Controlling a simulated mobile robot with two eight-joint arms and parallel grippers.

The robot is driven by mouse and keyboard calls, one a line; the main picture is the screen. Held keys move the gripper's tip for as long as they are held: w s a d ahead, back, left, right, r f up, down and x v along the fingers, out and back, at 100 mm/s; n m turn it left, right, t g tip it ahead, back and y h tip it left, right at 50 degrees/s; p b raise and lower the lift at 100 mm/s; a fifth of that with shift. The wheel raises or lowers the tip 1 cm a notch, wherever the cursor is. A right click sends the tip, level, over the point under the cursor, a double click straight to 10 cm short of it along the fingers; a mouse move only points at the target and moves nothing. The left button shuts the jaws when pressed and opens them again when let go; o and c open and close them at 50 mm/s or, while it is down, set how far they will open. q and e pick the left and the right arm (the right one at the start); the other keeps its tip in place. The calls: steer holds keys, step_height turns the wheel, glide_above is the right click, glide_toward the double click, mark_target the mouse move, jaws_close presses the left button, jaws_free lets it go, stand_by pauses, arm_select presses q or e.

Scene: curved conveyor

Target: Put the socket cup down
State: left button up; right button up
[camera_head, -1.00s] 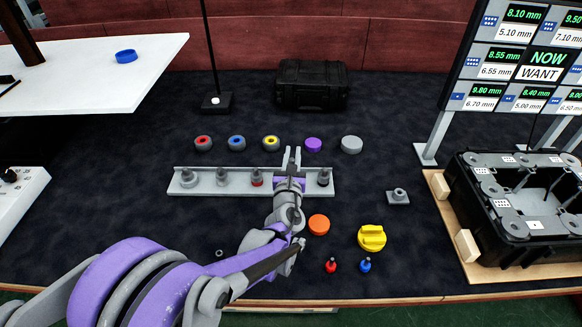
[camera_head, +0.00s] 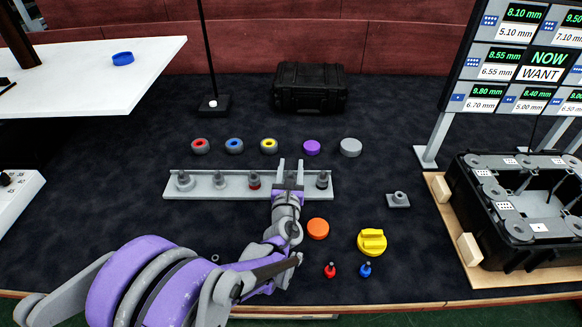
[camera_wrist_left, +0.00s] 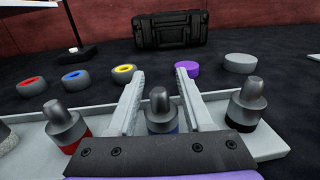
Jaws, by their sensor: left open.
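My left gripper (camera_head: 290,165) is open over the grey rack (camera_head: 203,192). In the left wrist view its fingers (camera_wrist_left: 160,76) stand on either side of a grey socket cup with a blue band (camera_wrist_left: 161,108). This cup stands upright in the rack, with a gap to each finger. In the head view the gripper mostly hides it. A red-banded cup (camera_wrist_left: 61,118) stands to its left, also visible in the head view (camera_head: 254,181). A black-banded cup (camera_wrist_left: 247,102) stands to its right. Two grey cups (camera_head: 183,181) (camera_head: 221,181) fill the rack's left end. My right gripper is not in view.
Behind the rack lie several round rings and discs, including a purple disc (camera_head: 312,147). An orange disc (camera_head: 318,229), yellow knob (camera_head: 372,242) and small grey block (camera_head: 398,199) lie right. An open black case (camera_head: 470,215) stands far right.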

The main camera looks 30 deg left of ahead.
arm_select(q)
steer(key=shift+r, duration=0.25)
steer(key=p+v, duration=0.1)
steer(key=v, duration=1.1)
steer(key=shift+f, duration=0.1)
